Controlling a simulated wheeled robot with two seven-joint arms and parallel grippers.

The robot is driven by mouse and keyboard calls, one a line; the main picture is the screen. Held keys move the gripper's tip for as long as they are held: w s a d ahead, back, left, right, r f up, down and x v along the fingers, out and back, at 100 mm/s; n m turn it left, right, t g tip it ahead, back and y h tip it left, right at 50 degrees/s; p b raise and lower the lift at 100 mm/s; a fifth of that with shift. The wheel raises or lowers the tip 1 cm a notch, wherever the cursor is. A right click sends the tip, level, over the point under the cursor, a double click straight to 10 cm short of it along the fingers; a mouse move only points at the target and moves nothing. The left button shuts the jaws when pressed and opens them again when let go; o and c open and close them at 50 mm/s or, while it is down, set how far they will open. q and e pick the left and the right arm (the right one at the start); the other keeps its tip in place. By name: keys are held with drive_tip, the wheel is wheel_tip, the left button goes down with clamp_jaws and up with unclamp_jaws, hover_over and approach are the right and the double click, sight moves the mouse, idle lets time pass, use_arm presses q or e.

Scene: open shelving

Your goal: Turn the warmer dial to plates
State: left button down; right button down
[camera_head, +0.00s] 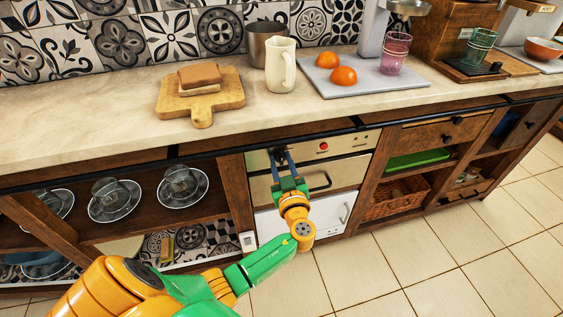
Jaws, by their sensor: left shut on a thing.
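The warmer's metal control panel (345,144) is set into the counter front, below the worktop. My left gripper (281,155) reaches up to the left end of this panel and is shut on the dark dial there. The gripper's fingers cover most of the dial, so its pointer and any plates mark cannot be read. A small red knob or light (324,146) shows on the panel to the right of the gripper. My right gripper is not in view.
The warmer's drawer handle (322,184) sticks out just below and right of the gripper. A dark rail (225,147) runs along the counter's front edge above. Shelves with plates and glass domes (182,185) are to the left. The tiled floor (440,260) is clear at lower right.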

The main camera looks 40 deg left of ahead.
use_arm(q)
drive_tip(key=shift+f+m, duration=0.15)
drive_tip(key=shift+m, duration=0.25)
drive_tip(key=shift+m+b, duration=0.4)
drive_tip(key=shift+m, duration=0.6)
drive_tip(key=m, duration=0.3)
drive_tip(key=shift+d+m+g, duration=0.1)
drive_tip(key=shift+m+g, duration=0.2)
drive_tip(key=m, duration=0.3)
drive_tip(key=shift+m, duration=0.3)
drive_tip(key=shift+w+d+f+m+g+y+p, duration=0.15)
drive_tip(key=shift+m+p, duration=0.4)
drive_tip(key=shift+m, duration=2.2)
drive_tip(key=shift+s+a+m+g+y+p, duration=0.1)
drive_tip(key=shift+m+g+p, duration=0.3)
drive_tip(key=shift+m, duration=2.3)
drive_tip(key=shift+w+d+f+m+g+y+p, duration=0.15)
drive_tip(key=shift+m+p, duration=0.55)
drive_tip(key=shift+m, duration=2.05)
drive_tip(key=shift+s+a, duration=0.1)
